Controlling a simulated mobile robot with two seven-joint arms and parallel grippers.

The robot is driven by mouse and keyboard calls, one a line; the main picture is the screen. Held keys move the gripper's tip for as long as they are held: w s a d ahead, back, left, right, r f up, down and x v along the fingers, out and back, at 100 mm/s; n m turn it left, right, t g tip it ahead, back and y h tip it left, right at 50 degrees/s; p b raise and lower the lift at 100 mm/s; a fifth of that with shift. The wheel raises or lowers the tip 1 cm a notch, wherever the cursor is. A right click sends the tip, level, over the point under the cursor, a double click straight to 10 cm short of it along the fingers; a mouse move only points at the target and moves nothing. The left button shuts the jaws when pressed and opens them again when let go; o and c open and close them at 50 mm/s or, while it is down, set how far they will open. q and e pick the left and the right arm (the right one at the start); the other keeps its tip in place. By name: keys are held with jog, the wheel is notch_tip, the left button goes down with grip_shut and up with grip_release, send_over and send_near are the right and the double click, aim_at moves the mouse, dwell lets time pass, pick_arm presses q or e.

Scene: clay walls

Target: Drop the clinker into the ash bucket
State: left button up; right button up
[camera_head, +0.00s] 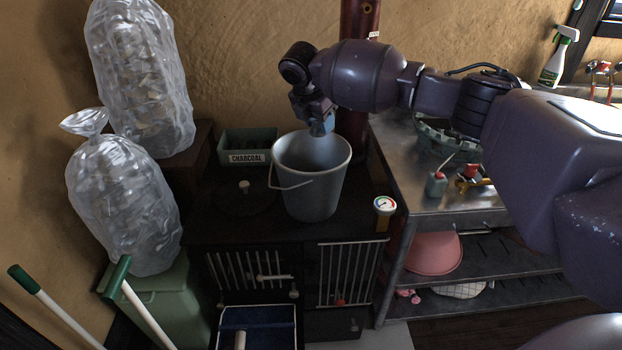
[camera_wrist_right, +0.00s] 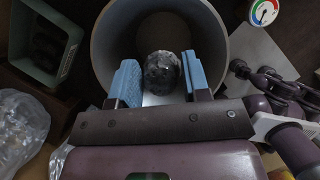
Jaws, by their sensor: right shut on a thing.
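The ash bucket (camera_head: 310,190) is a grey metal pail with a wire handle, upright on the black stove top. My right gripper (camera_head: 322,124) is over the bucket's far rim, pointing down, shut on the clinker. In the right wrist view the clinker (camera_wrist_right: 162,72) is a dark, rough, round lump between the two blue fingers (camera_wrist_right: 160,78). The bucket's round wall (camera_wrist_right: 105,45) surrounds it in that view, with the pale inside beyond. In the head view the fingers hide the clinker. My left gripper is out of view.
A green charcoal box (camera_head: 248,143) stands behind the bucket's left side, and a dark red flue pipe (camera_head: 358,30) rises behind it. A round gauge (camera_head: 384,206) is at the right. Clear bags (camera_head: 122,200) stand left; a metal bench (camera_head: 400,170) stands right.

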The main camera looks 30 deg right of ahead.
jog(key=o, duration=1.1)
jog(key=shift+c, duration=0.2)
jog(key=shift+a+r, duration=0.15)
jog(key=shift+r, duration=0.35)
jog(key=p+v, duration=0.2)
jog(key=v, duration=0.7)
jog(key=shift+a+r+p, duration=0.2)
jog(key=shift+r+p, duration=0.1)
jog(key=shift+r, duration=0.05)
jog(key=shift+s, duration=0.15)
